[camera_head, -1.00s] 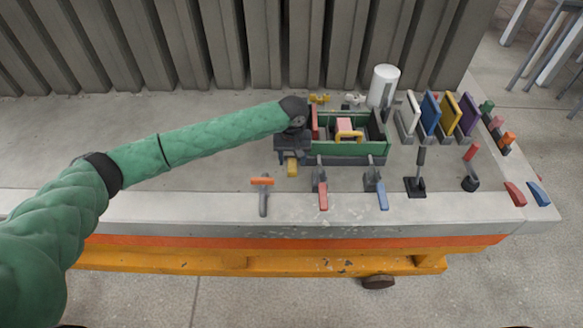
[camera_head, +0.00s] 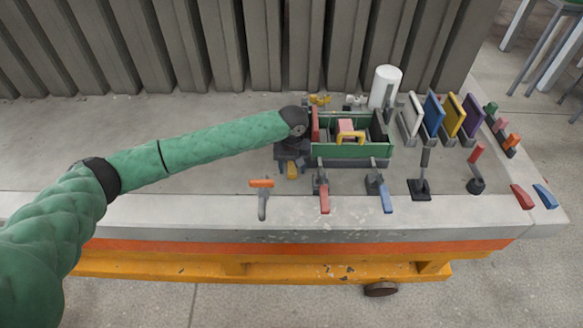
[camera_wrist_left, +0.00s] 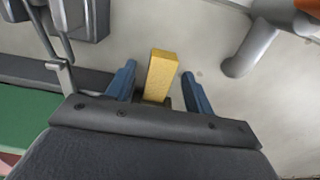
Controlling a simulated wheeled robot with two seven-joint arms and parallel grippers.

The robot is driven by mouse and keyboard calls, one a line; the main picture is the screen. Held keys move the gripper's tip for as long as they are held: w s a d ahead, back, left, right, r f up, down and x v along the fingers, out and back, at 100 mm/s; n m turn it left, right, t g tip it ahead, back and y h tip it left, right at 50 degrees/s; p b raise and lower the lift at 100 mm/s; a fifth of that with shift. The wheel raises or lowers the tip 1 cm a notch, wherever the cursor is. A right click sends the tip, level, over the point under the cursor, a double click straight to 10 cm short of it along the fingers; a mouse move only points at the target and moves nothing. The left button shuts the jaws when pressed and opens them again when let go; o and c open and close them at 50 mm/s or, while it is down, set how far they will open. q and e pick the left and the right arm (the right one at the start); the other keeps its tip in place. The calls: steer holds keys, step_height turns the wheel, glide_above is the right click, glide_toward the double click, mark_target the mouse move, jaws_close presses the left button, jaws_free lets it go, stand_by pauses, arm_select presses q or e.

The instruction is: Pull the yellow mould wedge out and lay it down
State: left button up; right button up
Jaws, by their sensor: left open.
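The yellow mould wedge (camera_wrist_left: 160,75) shows in the left wrist view as a plain yellow block standing between the two blue fingers of my left gripper (camera_wrist_left: 158,88). In the head view the wedge (camera_head: 292,171) peeks out below my left gripper (camera_head: 291,160), at the left end of the green mould (camera_head: 350,151). My left gripper is open around the wedge. The wedge's lower end is hidden behind the gripper body in the left wrist view. My right gripper does not show.
An orange-handled tool (camera_head: 262,196), a red-handled clamp (camera_head: 323,192) and a blue-handled clamp (camera_head: 379,192) stand along the front. A white cylinder (camera_head: 385,86) stands behind the mould. Coloured panels (camera_head: 452,115) stand at the right. The table (camera_head: 190,185) left of the tool is clear.

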mark_target(292, 189)
arm_select(q)
jaws_close()
steer(key=shift+s+r+p, duration=0.1)
steer(key=shift+s+p, duration=0.2)
steer(key=shift+p, duration=0.15)
steer(key=shift+s+p, duration=2.4)
steer(key=shift+s, duration=0.3)
